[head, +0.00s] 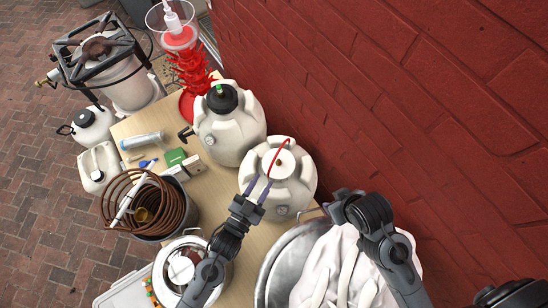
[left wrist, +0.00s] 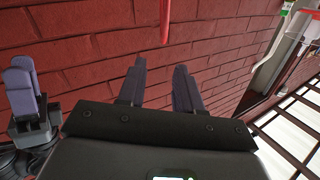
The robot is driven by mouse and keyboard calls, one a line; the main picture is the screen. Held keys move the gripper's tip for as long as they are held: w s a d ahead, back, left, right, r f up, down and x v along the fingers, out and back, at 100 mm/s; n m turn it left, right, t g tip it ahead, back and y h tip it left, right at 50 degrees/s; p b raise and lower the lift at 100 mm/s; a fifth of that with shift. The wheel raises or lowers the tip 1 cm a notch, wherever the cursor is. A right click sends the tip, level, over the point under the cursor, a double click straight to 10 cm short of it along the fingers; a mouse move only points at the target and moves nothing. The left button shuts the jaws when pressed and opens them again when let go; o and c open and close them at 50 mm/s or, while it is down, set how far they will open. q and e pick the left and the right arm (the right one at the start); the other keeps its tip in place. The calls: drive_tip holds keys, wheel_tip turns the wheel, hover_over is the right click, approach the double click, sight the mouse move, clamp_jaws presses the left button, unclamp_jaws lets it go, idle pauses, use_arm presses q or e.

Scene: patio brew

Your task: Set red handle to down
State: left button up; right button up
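The red handle (head: 275,156) is a thin curved bar over the lid of a white rounded vessel (head: 302,188) beside the brick wall. It appears raised from the lid. My left gripper (head: 257,184) is over the near side of this vessel, close to the handle's lower end, with its fingers apart and nothing between them. In the left wrist view a red bar (left wrist: 165,22), likely the handle, hangs just beyond the gap between the fingertips (left wrist: 160,66). Contact is not visible. My right gripper (left wrist: 19,78) is at the left of that view, its finger gap unclear.
A larger white vessel with a black cap (head: 228,130) stands just behind. A copper coil (head: 150,205) in a pot is to the left. A metal pot with white cloth (head: 335,265) is at front right. The brick wall (head: 420,110) closes off the right side.

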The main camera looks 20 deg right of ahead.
sight(277, 155)
use_arm(q)
drive_tip(key=x, duration=1.1)
drive_tip(key=shift+w+a, duration=0.1)
drive_tip(key=shift+w, duration=0.15)
drive_tip(key=shift+c, duration=0.4)
clamp_jaws()
